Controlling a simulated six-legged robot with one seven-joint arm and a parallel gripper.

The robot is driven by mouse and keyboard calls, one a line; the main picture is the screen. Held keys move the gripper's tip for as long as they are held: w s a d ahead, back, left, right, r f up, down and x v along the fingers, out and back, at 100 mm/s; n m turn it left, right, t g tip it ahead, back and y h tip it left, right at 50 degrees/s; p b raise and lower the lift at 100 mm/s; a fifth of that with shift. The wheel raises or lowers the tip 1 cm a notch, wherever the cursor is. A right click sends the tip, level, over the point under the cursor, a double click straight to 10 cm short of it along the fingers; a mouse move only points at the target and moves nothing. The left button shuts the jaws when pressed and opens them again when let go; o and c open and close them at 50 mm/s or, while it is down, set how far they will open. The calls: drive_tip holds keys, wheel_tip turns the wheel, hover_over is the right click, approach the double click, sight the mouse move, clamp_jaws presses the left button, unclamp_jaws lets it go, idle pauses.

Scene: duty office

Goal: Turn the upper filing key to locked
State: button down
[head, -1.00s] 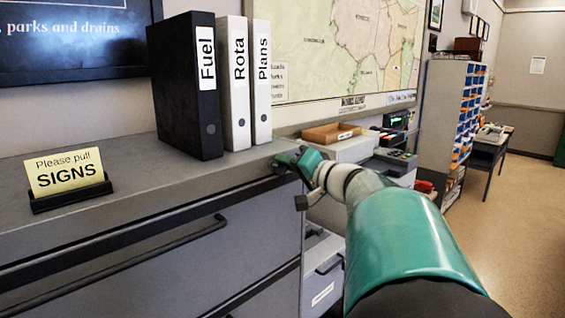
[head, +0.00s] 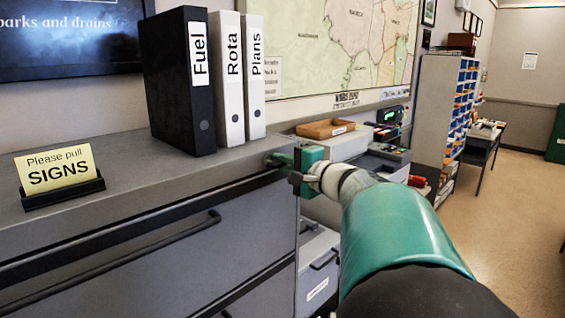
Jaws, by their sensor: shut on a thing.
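The grey filing cabinet (head: 170,280) fills the lower left of the head view, with its upper drawer closed and a long dark handle across it. My gripper (head: 278,160) is at the upper right end of the cabinet's front, just below the top edge. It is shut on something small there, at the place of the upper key. The key itself is hidden by the jaws, so its turn position cannot be seen. My teal and white arm reaches in from the lower right.
Binders marked Fuel (head: 183,85), Rota (head: 229,80) and Plans (head: 254,75) stand on the cabinet top. A yellow SIGNS card (head: 55,170) stands at the left. A wooden tray (head: 325,129) and office machines sit beyond the gripper. The floor at right is clear.

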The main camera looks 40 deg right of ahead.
drive_tip(key=shift+f, duration=0.1)
idle(0.3)
drive_tip(key=c, duration=1.5)
unclamp_jaws()
drive_tip(key=shift+s, duration=0.1)
drive_tip(key=s, duration=1.3)
drive_tip(key=shift+s+d, duration=0.2)
drive_tip(key=shift+s, duration=0.1)
